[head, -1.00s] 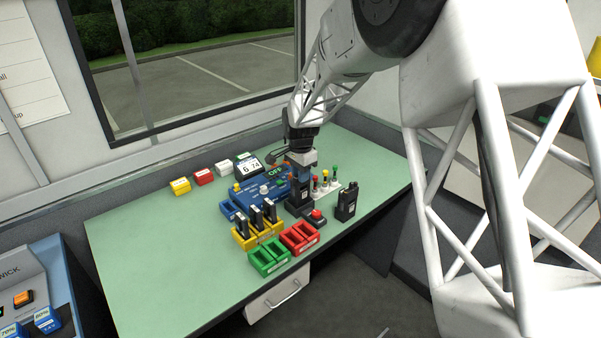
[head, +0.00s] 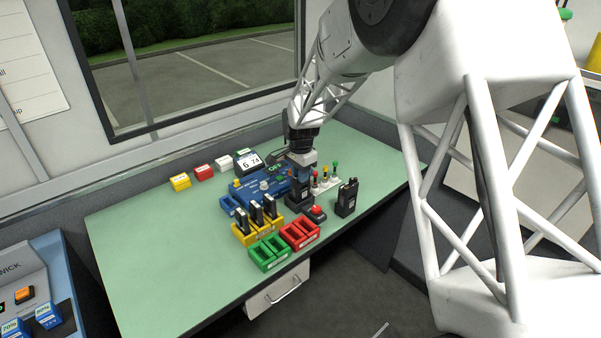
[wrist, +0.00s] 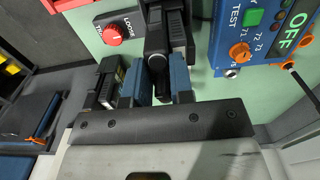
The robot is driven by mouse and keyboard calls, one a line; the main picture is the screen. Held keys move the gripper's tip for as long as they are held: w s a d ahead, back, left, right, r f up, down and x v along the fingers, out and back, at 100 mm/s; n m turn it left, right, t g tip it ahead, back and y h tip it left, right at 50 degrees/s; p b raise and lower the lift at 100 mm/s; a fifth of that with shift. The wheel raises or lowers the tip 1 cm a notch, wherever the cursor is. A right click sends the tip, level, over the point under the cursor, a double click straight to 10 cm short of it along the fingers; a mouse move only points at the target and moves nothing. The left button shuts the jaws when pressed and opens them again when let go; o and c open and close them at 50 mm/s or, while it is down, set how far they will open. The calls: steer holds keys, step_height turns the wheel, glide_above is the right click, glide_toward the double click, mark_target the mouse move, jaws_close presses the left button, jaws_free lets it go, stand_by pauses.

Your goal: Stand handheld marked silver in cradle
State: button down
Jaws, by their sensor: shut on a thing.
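My gripper (head: 301,172) is over the desk, with its blue fingers on either side of a dark handheld. In the wrist view the handheld (wrist: 156,48) sits between the two fingertips (wrist: 161,85). Its marking cannot be read. A black block, apparently the cradle (head: 298,200), is directly below the gripper in the head view. The handheld lines up with it, but I cannot tell whether it is seated. A second dark handheld (head: 347,198) stands upright on the desk to the right and also shows in the wrist view (wrist: 104,84).
Red (head: 300,238), green (head: 269,256) and yellow (head: 245,238) racks stand in front; the yellow one holds several dark handhelds. A blue test unit (head: 262,188) is behind. The desk's left side (head: 150,245) is clear.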

steer(key=shift+f, duration=0.2)
steer(key=c, duration=0.9)
jaws_free()
steer(key=shift+o, duration=0.4)
steer(key=shift+o, duration=1.1)
steer(key=shift+r, duration=0.15)
steer(key=shift+r, duration=3.35)
